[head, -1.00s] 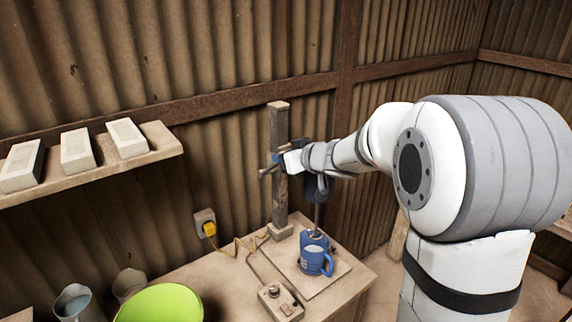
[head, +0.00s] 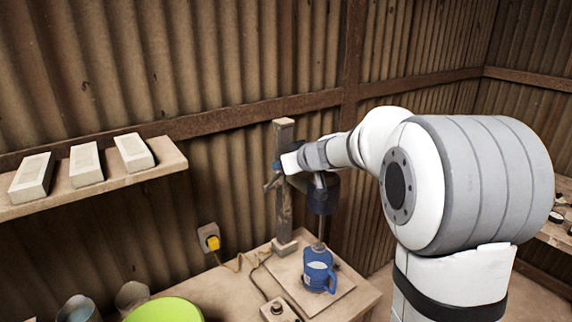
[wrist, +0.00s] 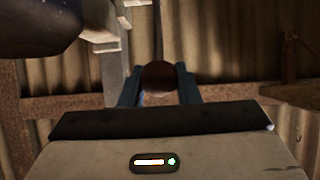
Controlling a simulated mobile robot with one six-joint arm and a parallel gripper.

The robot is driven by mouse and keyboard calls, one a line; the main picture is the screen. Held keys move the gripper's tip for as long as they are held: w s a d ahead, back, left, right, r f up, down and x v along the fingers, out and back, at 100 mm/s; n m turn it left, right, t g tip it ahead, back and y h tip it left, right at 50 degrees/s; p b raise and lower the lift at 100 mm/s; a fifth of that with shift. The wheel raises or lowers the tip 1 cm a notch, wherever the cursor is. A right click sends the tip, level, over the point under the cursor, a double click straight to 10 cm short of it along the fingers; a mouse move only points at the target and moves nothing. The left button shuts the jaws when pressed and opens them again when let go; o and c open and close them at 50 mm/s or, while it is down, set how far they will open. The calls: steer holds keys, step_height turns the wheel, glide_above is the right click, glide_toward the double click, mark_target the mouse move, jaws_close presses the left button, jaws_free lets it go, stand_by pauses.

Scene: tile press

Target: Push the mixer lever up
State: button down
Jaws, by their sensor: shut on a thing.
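The mixer is a wooden post (head: 284,190) with a dark motor head (head: 323,196) and a thin shaft reaching down to a blue jug (head: 318,268). My gripper (head: 283,164) is at the upper part of the post, to the left of and above the motor head. In the wrist view, the blue fingers of my gripper (wrist: 159,88) are on either side of a round dark-brown lever end (wrist: 159,76) and shut on it. The rest of the lever is mostly hidden by my gripper in the head view.
A shelf (head: 110,185) with several pale blocks is on the left wall. A yellow plug (head: 213,243) sits in a wall socket. A small control box (head: 277,312) and a green bowl (head: 165,311) are on the table. Corrugated walls stand close behind the post.

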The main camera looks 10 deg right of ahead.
steer(key=shift+f, duration=0.1)
steer(key=c, duration=1.1)
jaws_free()
steer(key=shift+a, duration=0.1)
steer(key=shift+s, duration=0.1)
steer(key=v, duration=0.7)
steer(key=shift+s, duration=0.25)
